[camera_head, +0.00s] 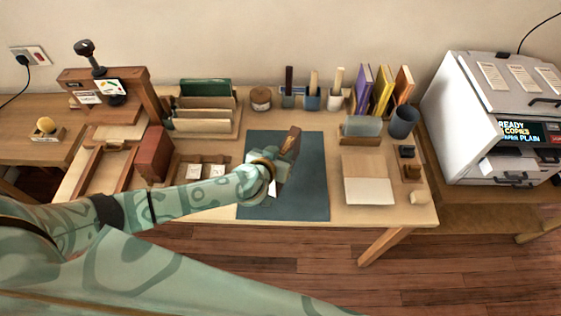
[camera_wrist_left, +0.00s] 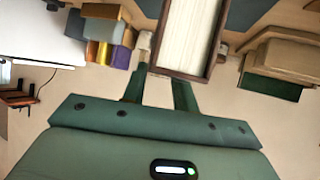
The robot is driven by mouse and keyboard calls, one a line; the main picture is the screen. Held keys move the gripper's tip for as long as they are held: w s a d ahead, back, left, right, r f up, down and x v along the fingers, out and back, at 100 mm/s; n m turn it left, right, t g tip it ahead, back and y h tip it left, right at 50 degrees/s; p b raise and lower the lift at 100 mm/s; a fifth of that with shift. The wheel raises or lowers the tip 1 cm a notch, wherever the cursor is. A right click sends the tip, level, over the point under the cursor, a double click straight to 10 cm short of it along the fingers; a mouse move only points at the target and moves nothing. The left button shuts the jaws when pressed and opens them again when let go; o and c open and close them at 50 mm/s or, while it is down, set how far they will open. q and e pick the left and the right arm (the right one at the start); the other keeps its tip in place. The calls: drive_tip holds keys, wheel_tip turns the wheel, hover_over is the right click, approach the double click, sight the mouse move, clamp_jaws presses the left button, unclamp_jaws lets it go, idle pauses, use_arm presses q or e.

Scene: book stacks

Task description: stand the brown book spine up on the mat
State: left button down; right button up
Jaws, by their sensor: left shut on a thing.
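The brown book (camera_head: 291,144) is in my left gripper (camera_head: 272,168), over the dark blue-green mat (camera_head: 302,200). It looks tilted in the head view, and I cannot tell whether it touches the mat. In the left wrist view the book (camera_wrist_left: 188,38) shows pale page edges framed by brown covers, just beyond the fingers of my left gripper (camera_wrist_left: 158,90). The mat (camera_wrist_left: 248,12) shows partly behind it there. The gripper hides part of the book in the head view. My right gripper is not in view.
A file holder (camera_head: 207,118) stands behind the mat on the left, and pen cups (camera_head: 312,100) stand behind it. Upright purple, yellow and orange books (camera_head: 382,90) stand at the back right. An open notebook (camera_head: 368,190) lies right of the mat. The mat's front is clear.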

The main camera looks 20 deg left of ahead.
use_arm(q)
drive_tip(key=f, duration=0.1)
drive_tip(key=f+b, duration=0.1)
drive_tip(key=f, duration=0.1)
drive_tip(key=shift+w+f+b, duration=0.2)
drive_tip(key=shift+w+b, duration=0.05)
drive_tip(key=shift+b, duration=0.05)
drive_tip(key=shift+f, duration=0.1)
drive_tip(key=c, duration=1.1)
unclamp_jaws()
drive_tip(key=shift+s, duration=0.1)
drive_tip(key=p+v, duration=0.4)
drive_tip(key=v, duration=0.8)
